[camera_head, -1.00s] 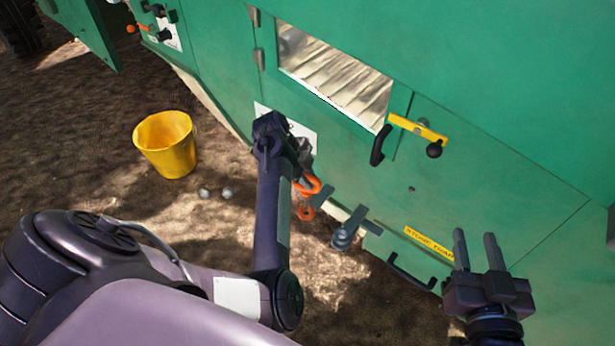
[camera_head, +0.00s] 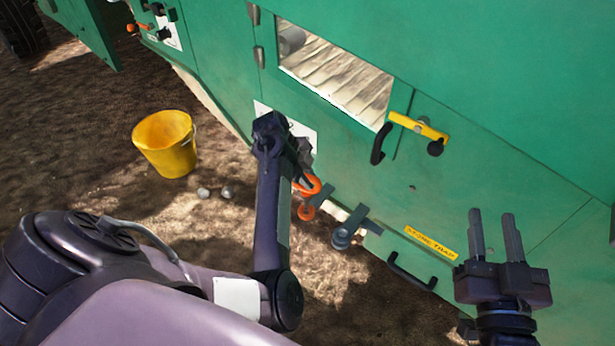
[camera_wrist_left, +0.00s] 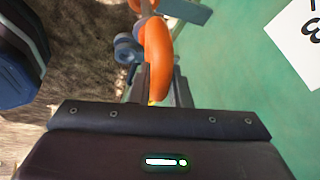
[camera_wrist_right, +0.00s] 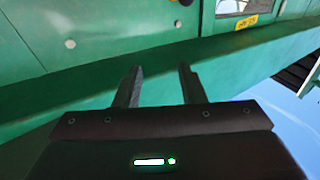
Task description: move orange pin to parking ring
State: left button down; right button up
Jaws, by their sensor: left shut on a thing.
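The orange pin (camera_head: 311,183) has a thick curved handle and is by the lower edge of the green machine wall. My left gripper (camera_head: 303,174) is shut on it, with the arm partly covering the hold. In the left wrist view, the orange pin (camera_wrist_left: 157,58) rises from between the fingers (camera_wrist_left: 160,88). A smaller orange part (camera_head: 306,212) shows just below it; I cannot tell whether they are joined. My right gripper (camera_head: 492,220) is open and empty before the lower right of the wall. I cannot make out the parking ring for certain.
A grey lever or bracket (camera_head: 343,237) sticks out right of the orange parts. A black handle (camera_head: 412,272) is below the yellow stone trap label (camera_head: 430,242). A yellow latch (camera_head: 418,127) is higher up. A yellow bucket (camera_head: 165,145) stands on open ground at left.

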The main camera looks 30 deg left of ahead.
pick_arm(q)
jog(key=shift+f, duration=0.15)
jog(key=shift+f+b, duration=0.2)
jog(key=shift+b, duration=0.3)
pick_arm(e)
notch_tip(320, 180, up, 8)
jog(key=s+d+t+y, duration=0.1)
jog(key=t, duration=0.3)
jog(key=shift+s+y, duration=0.25)
jog(key=shift+y, duration=0.15)
pick_arm(q)
jog(key=shift+f, duration=0.1)
pick_arm(e)
jog(key=shift+s+d+r, duration=0.1)
jog(key=shift+r, duration=0.05)
